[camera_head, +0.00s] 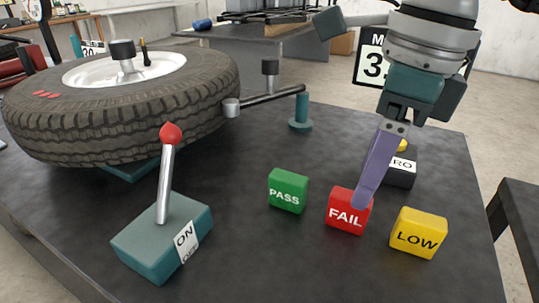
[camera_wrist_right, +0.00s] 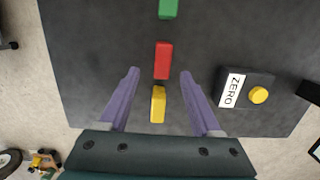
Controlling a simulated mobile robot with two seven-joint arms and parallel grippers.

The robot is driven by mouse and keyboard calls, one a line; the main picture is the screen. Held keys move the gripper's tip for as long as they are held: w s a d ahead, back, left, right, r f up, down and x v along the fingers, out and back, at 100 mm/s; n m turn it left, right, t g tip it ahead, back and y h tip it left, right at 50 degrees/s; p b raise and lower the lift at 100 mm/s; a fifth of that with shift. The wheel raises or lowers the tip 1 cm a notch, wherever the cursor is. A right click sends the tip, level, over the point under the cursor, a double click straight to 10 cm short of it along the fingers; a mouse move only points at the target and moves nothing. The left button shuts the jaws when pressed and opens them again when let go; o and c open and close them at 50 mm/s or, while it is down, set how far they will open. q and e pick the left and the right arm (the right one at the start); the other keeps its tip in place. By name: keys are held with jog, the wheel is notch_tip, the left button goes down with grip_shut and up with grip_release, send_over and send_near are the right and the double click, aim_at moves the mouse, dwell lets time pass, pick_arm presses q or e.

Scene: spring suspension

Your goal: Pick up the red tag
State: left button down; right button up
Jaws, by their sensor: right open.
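The red tag (camera_head: 346,214) is a block marked FAIL that stands on the dark table between the green and yellow blocks. It also shows in the right wrist view (camera_wrist_right: 162,60), just beyond the fingertips and between their lines. My right gripper (camera_head: 362,203) comes down from the upper right, and one purple finger covers part of the red tag's upper right in the head view. In the right wrist view the two fingers (camera_wrist_right: 160,72) are wide apart with nothing held between them. I cannot tell the exact height of the fingertips above the tag. My left gripper is out of view.
A green PASS block (camera_head: 288,190) and a yellow LOW block (camera_head: 418,233) flank the tag. A ZERO box (camera_head: 401,172) with a yellow button stands behind. A lever box (camera_head: 150,245) and a large tyre (camera_head: 190,105) occupy the left. The front middle of the table is clear.

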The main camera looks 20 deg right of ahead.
aim_at(348, 211)
jog(key=f, duration=0.3)
jog(key=w+f, duration=0.1)
jog(key=f, duration=0.1)
jog(key=shift+w+a+f, duration=0.1)
jog(key=shift+a+f, duration=0.2)
grip_shut()
